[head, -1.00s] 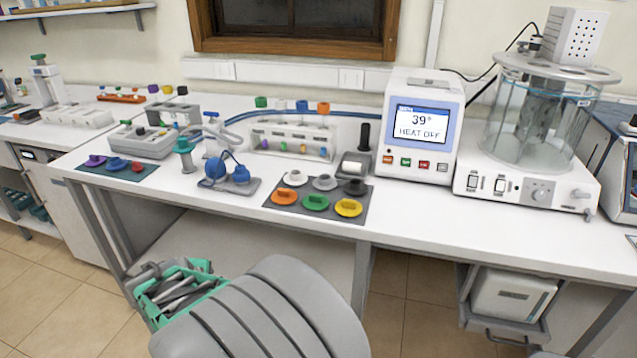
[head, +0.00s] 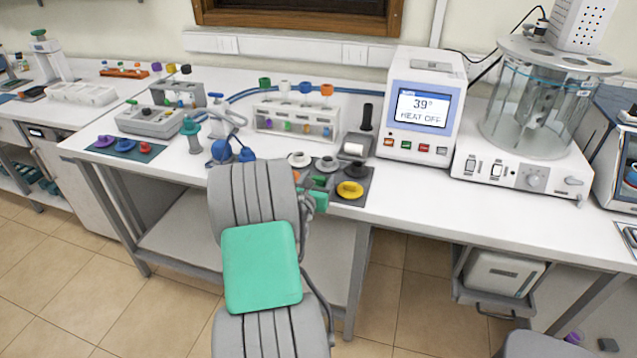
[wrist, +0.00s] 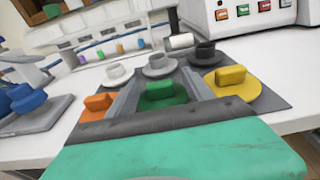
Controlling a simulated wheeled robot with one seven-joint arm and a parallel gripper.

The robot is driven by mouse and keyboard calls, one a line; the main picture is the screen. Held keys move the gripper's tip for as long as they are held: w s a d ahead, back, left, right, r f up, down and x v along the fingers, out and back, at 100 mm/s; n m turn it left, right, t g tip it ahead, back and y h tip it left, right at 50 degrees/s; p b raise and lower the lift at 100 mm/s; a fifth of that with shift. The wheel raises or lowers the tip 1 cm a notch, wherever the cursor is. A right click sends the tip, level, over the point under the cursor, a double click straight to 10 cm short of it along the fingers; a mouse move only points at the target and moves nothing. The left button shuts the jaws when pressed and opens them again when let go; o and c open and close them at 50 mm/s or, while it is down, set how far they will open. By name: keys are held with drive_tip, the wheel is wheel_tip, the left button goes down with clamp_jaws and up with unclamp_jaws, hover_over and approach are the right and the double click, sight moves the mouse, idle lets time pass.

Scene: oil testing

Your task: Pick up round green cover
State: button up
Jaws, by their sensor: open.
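The round green cover (wrist: 163,97), with a raised green grip, lies on the dark mat in the wrist view, in the middle of the front row. My gripper (wrist: 160,82) is open, its two grey fingers reaching forward on either side of the green cover's grip. I cannot tell whether they touch it. Much of the cover's disc is hidden by the gripper. In the head view my arm and gripper hide most of this area.
The orange cover (wrist: 97,105) is close on the left and the yellow cover (wrist: 231,80) close on the right. White (wrist: 116,75), grey (wrist: 159,65) and black (wrist: 206,54) covers lie behind. A heater box (head: 421,105) stands at the back right; blue items (wrist: 25,101) lie left.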

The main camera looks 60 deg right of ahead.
drive_tip(key=shift+d, duration=0.1)
drive_tip(key=shift+c, duration=0.3)
clamp_jaws()
